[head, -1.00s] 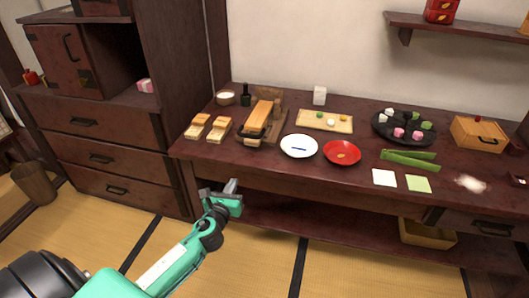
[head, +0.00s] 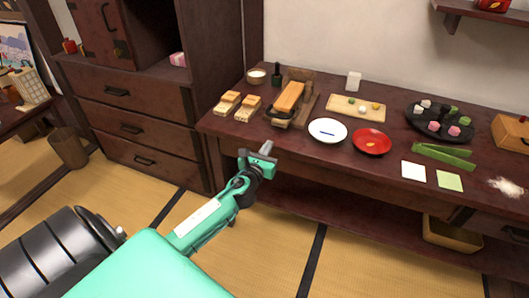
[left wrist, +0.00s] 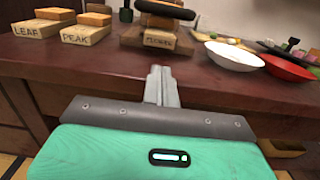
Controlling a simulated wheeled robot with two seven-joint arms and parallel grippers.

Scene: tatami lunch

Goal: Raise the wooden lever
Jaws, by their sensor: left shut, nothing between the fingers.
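The wooden lever (head: 289,97) is a light orange-brown bar. It lies low along a dark wooden press (head: 303,106) at the back left of the long table. In the left wrist view only the lower part of the press shows, with a labelled block (left wrist: 160,40) in it; the top is cut off. My left gripper (head: 265,149) is shut and empty, in front of the table's front edge and below the press in the picture. Its closed fingers (left wrist: 160,75) point toward the press, clear of it. My right gripper is not in view.
Wooden blocks marked LEAF (left wrist: 34,28) and PEAK (left wrist: 87,33) stand left of the press. A white plate (head: 327,131) and a red plate (head: 371,141) are to its right. A small bowl (head: 256,76) and dark bottle (head: 276,75) stand behind. A drawer cabinet (head: 129,108) stands left.

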